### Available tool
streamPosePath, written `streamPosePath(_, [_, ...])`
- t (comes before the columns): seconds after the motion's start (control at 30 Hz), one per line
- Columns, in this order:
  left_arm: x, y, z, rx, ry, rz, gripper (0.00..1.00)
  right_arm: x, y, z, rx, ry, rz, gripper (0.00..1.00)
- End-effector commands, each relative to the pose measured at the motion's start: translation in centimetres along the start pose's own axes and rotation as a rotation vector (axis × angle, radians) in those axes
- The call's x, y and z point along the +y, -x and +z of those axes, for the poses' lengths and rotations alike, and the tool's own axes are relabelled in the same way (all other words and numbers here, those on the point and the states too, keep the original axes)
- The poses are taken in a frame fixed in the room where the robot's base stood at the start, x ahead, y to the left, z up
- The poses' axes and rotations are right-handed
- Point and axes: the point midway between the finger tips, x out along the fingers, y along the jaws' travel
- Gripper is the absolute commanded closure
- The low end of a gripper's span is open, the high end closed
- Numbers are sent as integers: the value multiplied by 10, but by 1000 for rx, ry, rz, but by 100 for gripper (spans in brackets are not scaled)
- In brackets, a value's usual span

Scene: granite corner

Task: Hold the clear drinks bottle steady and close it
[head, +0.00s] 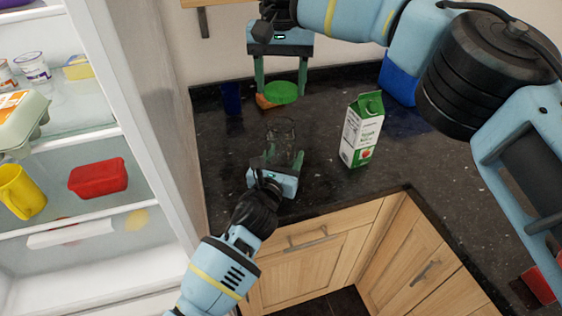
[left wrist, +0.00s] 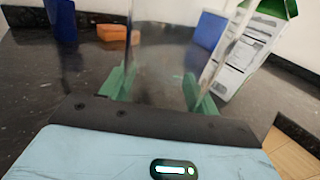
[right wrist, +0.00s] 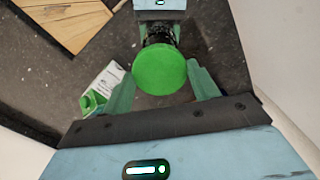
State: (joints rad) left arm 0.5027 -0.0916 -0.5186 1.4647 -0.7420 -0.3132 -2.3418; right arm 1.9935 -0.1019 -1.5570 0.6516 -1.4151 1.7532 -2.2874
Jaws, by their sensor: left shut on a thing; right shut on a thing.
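The clear drinks bottle (head: 281,134) stands upright on the dark counter, its mouth uncovered. My left gripper (head: 276,160) is shut on its lower part from the front; the bottle's blurred clear wall (left wrist: 158,45) fills the middle of the left wrist view. My right gripper (head: 281,84) is shut on a round green lid (head: 283,93), held level. In the head view the lid shows above and behind the bottle, apart from it. In the right wrist view the lid (right wrist: 160,69) hides most of the bottle below.
A green and white carton (head: 359,132) stands right of the bottle. An orange block (head: 264,101) lies behind, with a dark blue item (head: 231,98) left of it and a blue box (head: 398,82) at the back right. An open fridge (head: 165,120) stands left.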

Motion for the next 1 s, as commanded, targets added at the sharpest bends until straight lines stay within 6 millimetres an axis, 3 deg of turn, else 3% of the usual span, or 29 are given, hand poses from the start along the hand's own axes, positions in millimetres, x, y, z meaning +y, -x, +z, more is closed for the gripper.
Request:
streamPosePath(0.43, [0,0,0,1,0,0,80,0,-48,0,1,0,0,62])
streamPosePath(1.0, [0,0,0,1,0,0,80,0,-50,0,2,0,0,62])
